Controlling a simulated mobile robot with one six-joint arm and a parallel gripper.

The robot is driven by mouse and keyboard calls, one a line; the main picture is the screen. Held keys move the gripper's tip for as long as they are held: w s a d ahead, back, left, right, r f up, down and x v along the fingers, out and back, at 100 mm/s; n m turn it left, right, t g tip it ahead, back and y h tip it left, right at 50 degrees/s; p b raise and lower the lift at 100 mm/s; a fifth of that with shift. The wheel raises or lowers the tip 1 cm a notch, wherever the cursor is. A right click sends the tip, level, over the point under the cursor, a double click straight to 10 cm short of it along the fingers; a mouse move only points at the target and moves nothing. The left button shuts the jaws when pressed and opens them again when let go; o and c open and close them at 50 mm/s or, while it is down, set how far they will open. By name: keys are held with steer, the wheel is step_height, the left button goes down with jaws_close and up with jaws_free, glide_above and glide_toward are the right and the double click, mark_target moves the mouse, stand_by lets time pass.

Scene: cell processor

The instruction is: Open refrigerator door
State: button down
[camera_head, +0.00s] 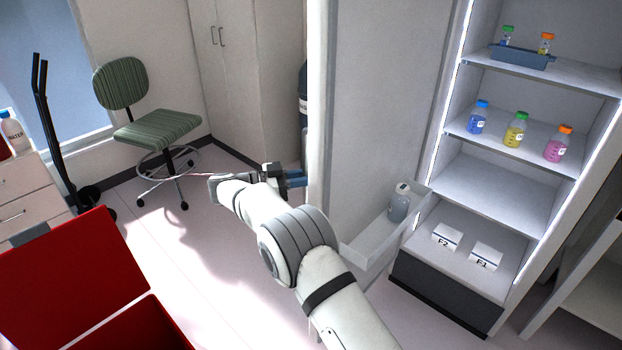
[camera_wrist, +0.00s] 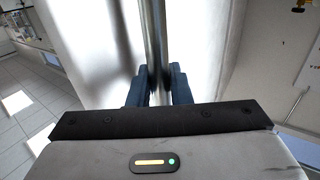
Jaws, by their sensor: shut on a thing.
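The refrigerator door (camera_head: 385,110) stands open, swung out to the left of the lit refrigerator interior (camera_head: 490,190). Its inner side faces the head camera and has a clear bin holding a bottle (camera_head: 400,205). My gripper (camera_head: 296,179) is at the door's outer edge. In the wrist view, the blue fingers of my gripper (camera_wrist: 158,88) are closed on a vertical metal door handle (camera_wrist: 155,40). The handle is mostly hidden behind the door in the head view.
Refrigerator shelves hold several bottles, a blue rack (camera_head: 522,57) and white boxes (camera_head: 447,236). A green chair (camera_head: 158,133) stands at the left beyond my arm. A red box (camera_head: 75,270) is at the front left. Floor between chair and door is clear.

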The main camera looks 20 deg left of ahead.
steer(key=shift+w+r, duration=0.15)
steer(key=c, duration=1.4)
jaws_free()
steer(key=v, duration=0.8)
steer(key=shift+b, duration=0.4)
